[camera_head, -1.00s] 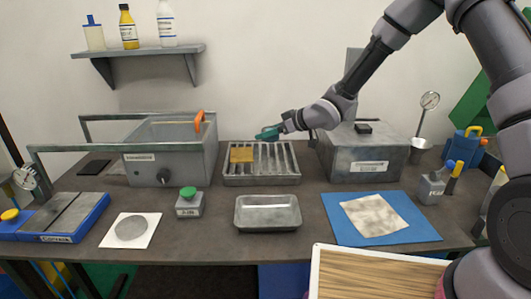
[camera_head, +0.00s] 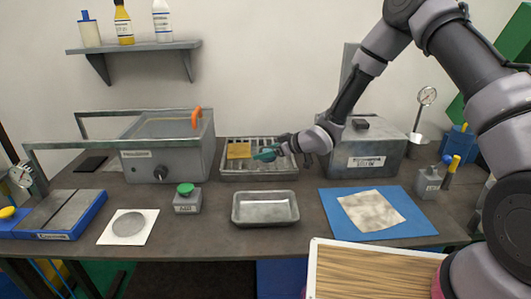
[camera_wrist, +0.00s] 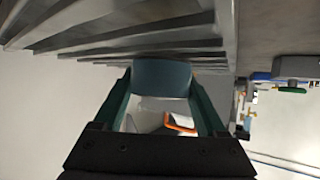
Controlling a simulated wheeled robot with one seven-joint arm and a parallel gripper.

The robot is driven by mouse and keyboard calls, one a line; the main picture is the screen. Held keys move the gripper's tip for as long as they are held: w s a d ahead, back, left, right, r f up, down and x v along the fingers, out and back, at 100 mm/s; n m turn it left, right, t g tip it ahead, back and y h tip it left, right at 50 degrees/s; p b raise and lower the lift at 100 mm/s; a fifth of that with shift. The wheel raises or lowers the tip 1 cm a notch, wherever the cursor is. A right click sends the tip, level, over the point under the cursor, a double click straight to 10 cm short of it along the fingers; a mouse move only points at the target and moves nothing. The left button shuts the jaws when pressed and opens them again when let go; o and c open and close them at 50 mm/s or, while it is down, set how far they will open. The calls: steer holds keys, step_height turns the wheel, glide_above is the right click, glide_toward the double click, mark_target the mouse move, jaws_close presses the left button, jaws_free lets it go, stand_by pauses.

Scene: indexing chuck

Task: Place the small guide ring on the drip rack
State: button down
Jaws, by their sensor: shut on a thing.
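The drip rack (camera_head: 260,177) is a grey metal tray with parallel slats, at the back middle of the bench in the head view. Its slats (camera_wrist: 110,30) fill the top of the wrist view. My gripper (camera_head: 265,155) has teal fingers and is low over the rack's right-middle part. In the wrist view, the fingers (camera_wrist: 160,92) are shut on a blue-grey piece (camera_wrist: 161,75), which I take to be the small guide ring. Its full outline is hidden, and I cannot tell whether it touches the slats. The ring is too small to make out in the head view.
An ochre square piece (camera_head: 239,151) lies on the rack's left part. A grey tank with an orange handle (camera_head: 196,116) stands left, and a grey box (camera_head: 366,163) stands right. An empty metal tray (camera_head: 265,221) lies in front of the rack.

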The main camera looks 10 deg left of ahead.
steer(key=shift+f, duration=0.1)
jaws_free()
steer(key=shift+d+r, duration=0.2)
steer(key=shift+r, duration=0.05)
steer(key=v, duration=1.1)
steer(key=shift+s+d+r, duration=0.1)
steer(key=shift+d+r, duration=0.05)
steer(key=shift+d, duration=0.15)
